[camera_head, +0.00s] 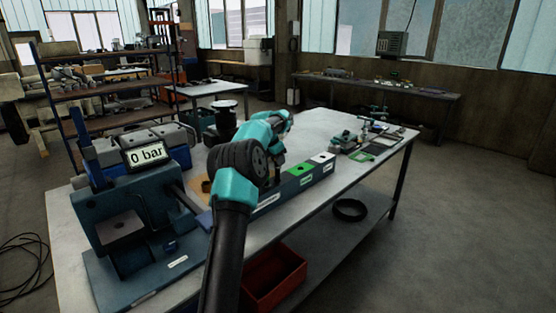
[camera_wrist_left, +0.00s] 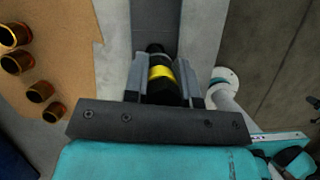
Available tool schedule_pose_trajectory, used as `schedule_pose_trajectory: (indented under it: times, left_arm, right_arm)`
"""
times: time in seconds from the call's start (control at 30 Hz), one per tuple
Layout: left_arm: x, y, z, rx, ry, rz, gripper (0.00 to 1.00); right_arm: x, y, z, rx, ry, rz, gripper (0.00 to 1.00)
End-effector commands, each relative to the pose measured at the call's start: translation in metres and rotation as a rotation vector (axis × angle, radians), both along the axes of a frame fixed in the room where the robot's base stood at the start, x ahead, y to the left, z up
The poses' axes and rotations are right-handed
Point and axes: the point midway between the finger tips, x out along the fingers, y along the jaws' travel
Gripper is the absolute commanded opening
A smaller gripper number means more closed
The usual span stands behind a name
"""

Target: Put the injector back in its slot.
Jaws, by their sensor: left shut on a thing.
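My left gripper (camera_wrist_left: 162,78) is shut on the injector (camera_wrist_left: 160,76), a dark cylinder with a yellow band between the two grey fingers. In the head view my left arm reaches over the table, and its wrist hides the fingertips and the injector. A long dark block (camera_head: 321,177) lies beside and partly behind the wrist; it has a green top section (camera_head: 300,169) and a white top section (camera_head: 322,158). In the wrist view a dark strip (camera_wrist_left: 156,18) runs behind the injector. I cannot tell whether the injector touches it. My right gripper is not in view.
A blue test stand (camera_head: 150,225) with a "0 bar" display (camera_head: 146,154) stands at the table's left. A tan board (camera_wrist_left: 65,45) carries several brass-coloured cups. Small parts (camera_head: 375,140) lie at the table's far right. A red bin (camera_head: 273,280) and black ring (camera_head: 350,210) sit below.

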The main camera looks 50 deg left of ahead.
Motion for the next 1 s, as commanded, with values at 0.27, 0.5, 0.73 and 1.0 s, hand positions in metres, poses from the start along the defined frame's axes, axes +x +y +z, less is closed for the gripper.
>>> schedule_pose_trajectory:
  times: [0.27,0.5,0.73,1.0]
  left_arm:
    - [0.000,0.000,-0.007,0.000,0.000,0.000,0.00]
    - [0.000,0.000,-0.014,0.001,-0.001,0.000,0.00]
    - [0.000,0.000,-0.020,0.000,0.000,0.000,0.00]
    - [0.000,0.000,-0.027,0.001,-0.001,0.000,0.00]
  right_arm:
    - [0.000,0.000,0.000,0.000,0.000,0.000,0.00]
    - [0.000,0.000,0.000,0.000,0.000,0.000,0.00]
    - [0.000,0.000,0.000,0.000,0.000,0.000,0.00]
    - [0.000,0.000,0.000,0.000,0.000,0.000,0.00]
